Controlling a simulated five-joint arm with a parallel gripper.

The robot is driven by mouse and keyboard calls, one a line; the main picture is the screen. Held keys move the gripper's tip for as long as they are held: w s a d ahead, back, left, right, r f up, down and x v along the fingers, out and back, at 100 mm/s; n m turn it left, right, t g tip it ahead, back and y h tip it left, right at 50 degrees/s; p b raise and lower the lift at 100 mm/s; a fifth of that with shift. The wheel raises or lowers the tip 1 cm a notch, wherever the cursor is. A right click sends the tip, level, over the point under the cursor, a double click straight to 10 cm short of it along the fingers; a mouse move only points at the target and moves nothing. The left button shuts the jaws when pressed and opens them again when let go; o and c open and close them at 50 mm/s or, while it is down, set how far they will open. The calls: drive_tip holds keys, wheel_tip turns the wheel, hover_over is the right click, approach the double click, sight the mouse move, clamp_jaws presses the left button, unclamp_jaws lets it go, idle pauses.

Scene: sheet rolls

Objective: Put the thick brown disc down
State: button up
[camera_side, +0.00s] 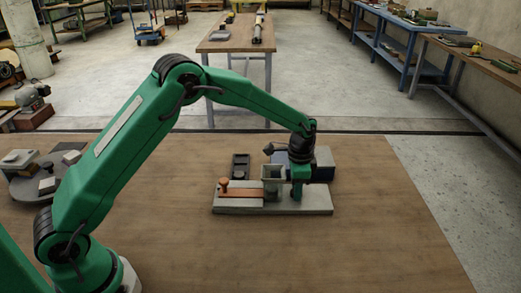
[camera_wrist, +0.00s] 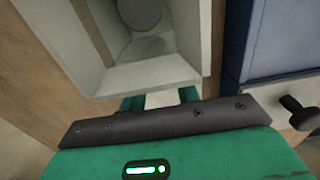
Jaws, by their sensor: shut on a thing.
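My gripper (camera_side: 297,190) points down over the right part of a pale grey base plate (camera_side: 322,205), just right of a grey open-topped box (camera_side: 271,180). In the wrist view its two green fingers (camera_wrist: 160,100) show near the box's edge, with a pale strip between them. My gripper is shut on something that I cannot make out. I cannot identify the thick brown disc in either view. Inside the grey box (camera_wrist: 172,74) in the wrist view lies a round, greyish shape (camera_wrist: 150,47); its colour and thickness are unclear.
An orange-brown knob (camera_side: 224,185) stands on the plate's left end. A dark tray (camera_side: 240,166) lies behind the plate. A dark blue box (camera_side: 319,172) stands close behind my gripper. A round grey stand (camera_side: 32,187) with several blocks is at the left. The front right tabletop is bare.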

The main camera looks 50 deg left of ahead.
drive_tip(key=shift+f, duration=0.2)
drive_tip(key=o, duration=0.9)
drive_tip(key=shift+o, duration=0.2)
drive_tip(key=shift+r, duration=0.1)
wheel_tip(320, 180, up, 7)
drive_tip(key=shift+s+r, duration=0.1)
drive_tip(key=shift+r, duration=0.3)
drive_tip(key=shift+a, duration=0.1)
